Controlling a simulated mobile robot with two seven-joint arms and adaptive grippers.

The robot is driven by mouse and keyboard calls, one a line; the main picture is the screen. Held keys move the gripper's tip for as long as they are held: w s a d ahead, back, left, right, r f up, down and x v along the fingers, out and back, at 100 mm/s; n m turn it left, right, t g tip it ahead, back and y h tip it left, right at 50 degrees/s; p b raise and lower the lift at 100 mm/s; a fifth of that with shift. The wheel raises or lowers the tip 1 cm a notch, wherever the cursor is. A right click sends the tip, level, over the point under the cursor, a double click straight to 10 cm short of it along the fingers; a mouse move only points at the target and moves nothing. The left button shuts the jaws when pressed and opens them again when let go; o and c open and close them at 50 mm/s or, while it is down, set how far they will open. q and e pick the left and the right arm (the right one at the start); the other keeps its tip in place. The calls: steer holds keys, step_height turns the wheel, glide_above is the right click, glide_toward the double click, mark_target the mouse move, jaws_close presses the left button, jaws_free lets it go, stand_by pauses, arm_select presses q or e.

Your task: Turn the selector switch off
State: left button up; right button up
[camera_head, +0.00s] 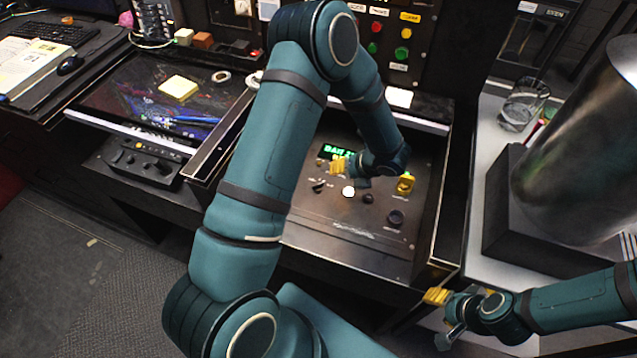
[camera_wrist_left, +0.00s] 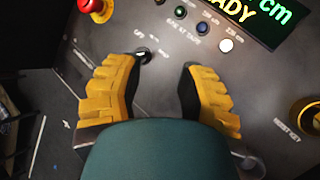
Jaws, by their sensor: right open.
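The selector switch (camera_wrist_left: 142,55) is a small black knob with a pale mark, beside a printed OFF label on the dark control panel (camera_wrist_left: 260,75). It shows in the left wrist view just ahead of the fingertips, nearer the left finger; I cannot tell its exact setting. My left gripper (camera_wrist_left: 160,70) is open, its yellow fingers apart with nothing held between them. In the head view the left gripper (camera_head: 340,168) is over the panel (camera_head: 335,227), partly covering the screen. My right gripper (camera_head: 438,297) is open and empty, off the panel's front right corner.
A red button (camera_wrist_left: 90,6), blue button (camera_wrist_left: 203,28), white button (camera_wrist_left: 226,45) and lit screen (camera_wrist_left: 268,15) surround the switch. A glass (camera_head: 522,104) and metal cylinder (camera_head: 585,150) stand on the right. My left arm hides part of the console.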

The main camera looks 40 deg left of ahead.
arm_select(q)
steer(key=n, duration=0.1)
steer(key=n+g+h, duration=0.5)
steer(key=n, duration=1.7)
glide_toward(319, 184)
steer(key=b+x, duration=0.3)
steer(key=x, duration=0.6)
steer(key=shift+s+a+f, duration=0.1)
steer(key=shift+f, duration=0.1)
steer(key=shift+m, duration=0.3)
jaws_close()
